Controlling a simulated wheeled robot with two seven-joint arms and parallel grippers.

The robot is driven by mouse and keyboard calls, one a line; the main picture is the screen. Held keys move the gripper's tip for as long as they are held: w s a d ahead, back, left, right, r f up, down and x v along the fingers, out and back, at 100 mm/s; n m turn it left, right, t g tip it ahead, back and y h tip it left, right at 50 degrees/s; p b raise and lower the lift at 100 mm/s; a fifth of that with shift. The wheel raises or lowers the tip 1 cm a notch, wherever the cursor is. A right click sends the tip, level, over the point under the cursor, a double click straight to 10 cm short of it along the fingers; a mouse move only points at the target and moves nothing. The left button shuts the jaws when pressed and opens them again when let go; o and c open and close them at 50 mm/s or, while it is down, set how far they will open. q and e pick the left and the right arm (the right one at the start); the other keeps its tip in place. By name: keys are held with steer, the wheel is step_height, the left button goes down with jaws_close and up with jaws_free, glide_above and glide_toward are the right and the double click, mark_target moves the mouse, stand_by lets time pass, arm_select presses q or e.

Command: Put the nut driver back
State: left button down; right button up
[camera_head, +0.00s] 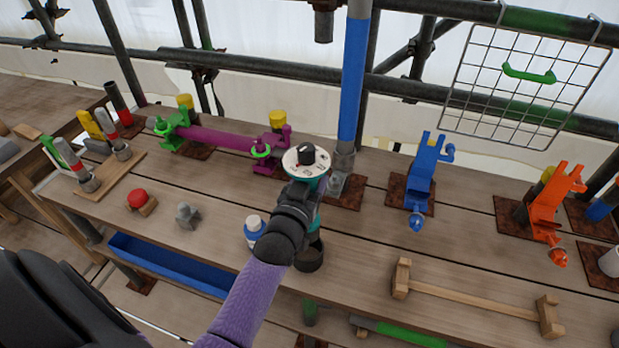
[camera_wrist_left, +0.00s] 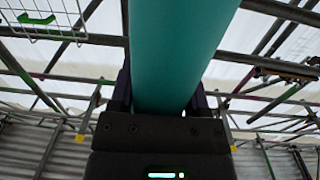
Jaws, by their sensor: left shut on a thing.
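The nut driver (camera_head: 318,187) has a teal body and a white, marked dial top with a black knob. It stands roughly upright in the middle of the head view. My left gripper (camera_head: 301,196) is shut around its teal body, partly hiding it. In the left wrist view the teal body (camera_wrist_left: 175,55) fills the space between the fingers. A dark round cup (camera_head: 309,259) on the bench lies below the driver's lower end. I cannot tell whether that end is inside the cup or above it. My right gripper is not in view.
A white-and-blue bottle (camera_head: 254,230) stands close left of the cup. A wooden mallet-like bar (camera_head: 474,301) lies to the right. Blue (camera_head: 423,178) and orange (camera_head: 548,204) clamps stand behind it. A blue tray (camera_head: 170,266) hangs at the bench's front edge. A blue pole (camera_head: 353,85) rises behind the driver.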

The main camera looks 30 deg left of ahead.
arm_select(q)
steer(key=shift+f+b, duration=1.55)
steer(key=shift+f, duration=0.4)
step_height(320, 180, down, 2)
steer(key=shift+f+b, duration=0.1)
steer(key=shift+b, duration=0.75)
step_height(320, 180, down, 3)
steer(key=shift+b, duration=1.2)
steer(key=shift+f+b, duration=1)
steer(key=shift+f, duration=0.2)
jaws_free()
steer(key=shift+f, duration=0.1)
steer(key=shift+f, duration=0.1)
